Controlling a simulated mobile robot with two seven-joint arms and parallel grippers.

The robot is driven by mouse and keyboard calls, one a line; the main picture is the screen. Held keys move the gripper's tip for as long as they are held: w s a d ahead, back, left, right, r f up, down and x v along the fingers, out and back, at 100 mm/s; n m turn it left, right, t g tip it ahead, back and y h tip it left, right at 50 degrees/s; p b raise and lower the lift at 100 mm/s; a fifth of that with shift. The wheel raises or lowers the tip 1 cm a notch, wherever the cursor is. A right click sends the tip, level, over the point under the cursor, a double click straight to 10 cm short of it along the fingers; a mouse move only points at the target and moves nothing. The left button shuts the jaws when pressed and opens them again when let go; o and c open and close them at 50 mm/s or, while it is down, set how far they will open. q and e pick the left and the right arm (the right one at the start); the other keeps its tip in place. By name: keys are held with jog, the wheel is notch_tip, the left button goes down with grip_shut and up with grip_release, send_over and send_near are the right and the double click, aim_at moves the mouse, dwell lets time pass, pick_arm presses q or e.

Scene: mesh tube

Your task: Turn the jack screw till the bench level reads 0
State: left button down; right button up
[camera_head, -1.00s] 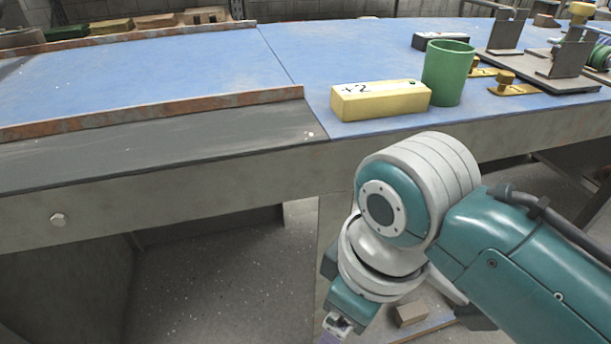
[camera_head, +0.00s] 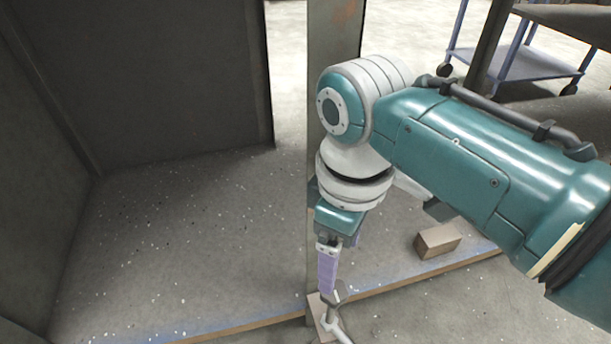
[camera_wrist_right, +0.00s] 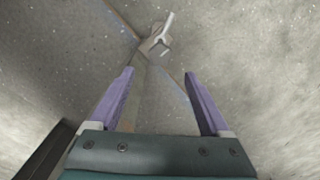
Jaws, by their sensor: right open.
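The jack screw (camera_head: 339,327), with a pale bar handle, stands at the foot of the bench leg (camera_head: 333,40), low in the head view. In the right wrist view the jack screw (camera_wrist_right: 156,43) is at the top centre, beyond the fingertips. My right gripper (camera_head: 329,285) points down just above it in the head view. In the wrist view its lavender fingers (camera_wrist_right: 159,74) are apart with nothing between them. It does not appear to touch the handle. The bench level is out of view now. My left gripper is not in view.
Dark panels (camera_head: 150,75) enclose the left side. A blue-framed cart (camera_head: 520,65) stands at the back right.

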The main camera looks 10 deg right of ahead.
aim_at(335, 290)
notch_tip(335, 290, down, 9)
jog(key=b, duration=0.6)
jog(key=shift+b, duration=0.35)
jog(key=shift+c, duration=0.4)
grip_shut()
